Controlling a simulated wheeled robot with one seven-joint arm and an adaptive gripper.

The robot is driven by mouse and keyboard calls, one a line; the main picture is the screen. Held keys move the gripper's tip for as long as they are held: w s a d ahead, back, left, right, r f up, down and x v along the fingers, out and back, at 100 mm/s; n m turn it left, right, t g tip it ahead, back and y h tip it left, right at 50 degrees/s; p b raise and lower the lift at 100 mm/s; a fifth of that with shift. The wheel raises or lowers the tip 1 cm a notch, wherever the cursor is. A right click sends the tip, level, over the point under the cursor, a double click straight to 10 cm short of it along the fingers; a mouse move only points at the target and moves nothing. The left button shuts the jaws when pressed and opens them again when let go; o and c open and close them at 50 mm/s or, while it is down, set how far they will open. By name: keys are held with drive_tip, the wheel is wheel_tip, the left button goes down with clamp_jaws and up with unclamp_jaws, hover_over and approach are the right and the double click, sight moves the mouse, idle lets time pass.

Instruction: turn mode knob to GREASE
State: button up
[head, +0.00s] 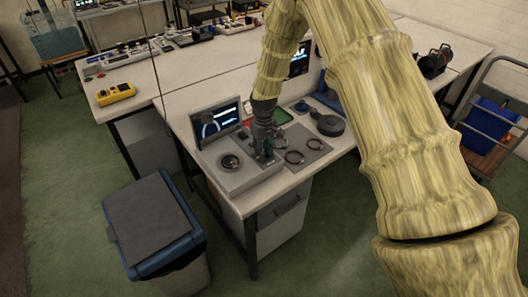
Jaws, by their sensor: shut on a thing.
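A grey control box (236,182) with a small screen (214,122) stands at the front left corner of the near bench. My gripper (265,156) points down at the right part of the box top and is shut on a small part there, which I take to be the mode knob. The fingers hide most of that part, so its pointer direction cannot be told. A round dark dial (230,161) sits to the left of the gripper on the same box. No GREASE marking is legible at this size.
Two rings (294,157) lie on a grey mat right of the box. A dark round pan-like object (330,125) stands behind them. A lidded bin (155,225) stands on the floor at left. A yellow meter (115,94) lies on the bench at far left.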

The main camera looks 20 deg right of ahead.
drive_tip(key=m, duration=0.5)
drive_tip(key=shift+m+b, duration=0.3)
drive_tip(key=shift+b, duration=0.1)
drive_tip(key=m, duration=0.5)
drive_tip(key=shift+m, duration=0.3)
drive_tip(key=shift+w, duration=0.1)
drive_tip(key=o, duration=1.1)
drive_tip(key=shift+c, duration=0.2)
wheel_tip(320, 180, up, 12)
drive_tip(key=shift+d, duration=0.15)
